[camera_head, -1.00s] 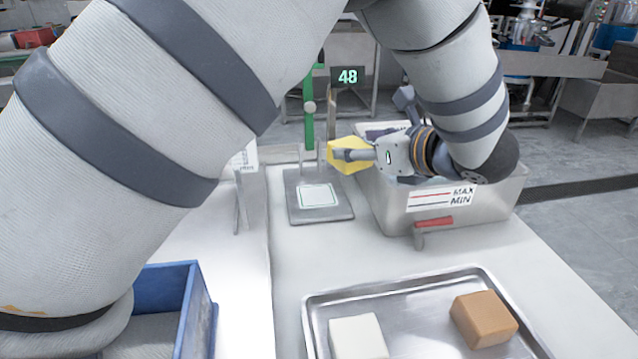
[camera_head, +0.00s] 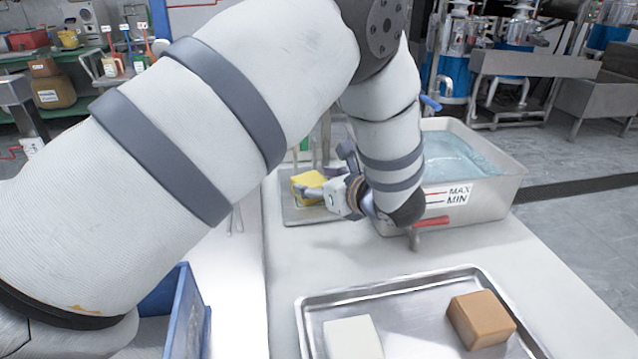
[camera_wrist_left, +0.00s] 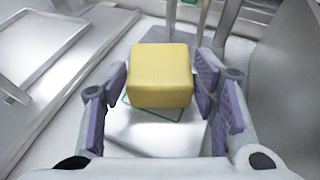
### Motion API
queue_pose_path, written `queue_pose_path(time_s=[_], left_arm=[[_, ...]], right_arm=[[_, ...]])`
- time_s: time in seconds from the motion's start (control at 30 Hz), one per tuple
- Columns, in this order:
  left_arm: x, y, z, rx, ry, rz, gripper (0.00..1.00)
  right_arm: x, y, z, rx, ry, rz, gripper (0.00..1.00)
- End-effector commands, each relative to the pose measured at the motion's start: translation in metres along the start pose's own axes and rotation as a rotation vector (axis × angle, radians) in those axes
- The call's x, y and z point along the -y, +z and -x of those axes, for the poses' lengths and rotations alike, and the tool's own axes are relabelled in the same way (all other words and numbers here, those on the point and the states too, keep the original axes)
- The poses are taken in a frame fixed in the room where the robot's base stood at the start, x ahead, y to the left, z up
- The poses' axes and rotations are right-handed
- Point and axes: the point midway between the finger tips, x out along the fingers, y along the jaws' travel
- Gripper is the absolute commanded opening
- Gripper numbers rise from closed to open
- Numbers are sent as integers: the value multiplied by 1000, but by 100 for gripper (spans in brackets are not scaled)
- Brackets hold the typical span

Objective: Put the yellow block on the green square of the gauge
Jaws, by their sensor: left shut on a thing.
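The yellow block (camera_head: 308,185) is in the grasp of my left gripper (camera_head: 314,192), over the gauge's flat grey plate (camera_head: 292,214). In the left wrist view the block (camera_wrist_left: 160,78) sits between the purple-padded fingers of my left gripper (camera_wrist_left: 158,88). The green-outlined square (camera_wrist_left: 145,133) shows below the block, which hides part of it. I cannot tell whether the block touches the plate. The gauge's upright and display are mostly hidden by my left arm. My right gripper is not in view.
A water-filled tank (camera_head: 485,205) with a red-handled tap (camera_head: 431,222) stands close right of my gripper. A metal tray (camera_head: 400,303) at the front holds a white block (camera_head: 353,338) and a brown block (camera_head: 481,319). A blue bin (camera_head: 187,310) is front left. The mid table is clear.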

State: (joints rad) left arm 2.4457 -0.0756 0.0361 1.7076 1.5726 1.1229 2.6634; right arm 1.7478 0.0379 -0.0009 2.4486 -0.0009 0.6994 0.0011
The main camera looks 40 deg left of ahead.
Motion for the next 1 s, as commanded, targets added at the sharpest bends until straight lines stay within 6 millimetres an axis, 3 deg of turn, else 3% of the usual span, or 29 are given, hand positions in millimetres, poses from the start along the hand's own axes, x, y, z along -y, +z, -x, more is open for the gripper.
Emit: queue_pose_path(time_s=[0.03, 0.07, 0.1, 0.4, 0.73, 1.0], left_arm=[[0, -2, -1, 0, 1, -1, 21], [0, -2, -1, -1, 0, -1, 60], [0, -2, -1, -1, 0, -1, 62], [0, 2, 1, 1, 0, 1, 62], [1, 2, 65, 0, -2, 1, 62], [0, 1, 76, 0, 1, -1, 62]], right_arm=[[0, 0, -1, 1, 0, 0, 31], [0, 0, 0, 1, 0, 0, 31], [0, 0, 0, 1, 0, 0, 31], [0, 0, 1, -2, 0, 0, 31], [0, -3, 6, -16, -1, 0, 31], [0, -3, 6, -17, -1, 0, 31]])
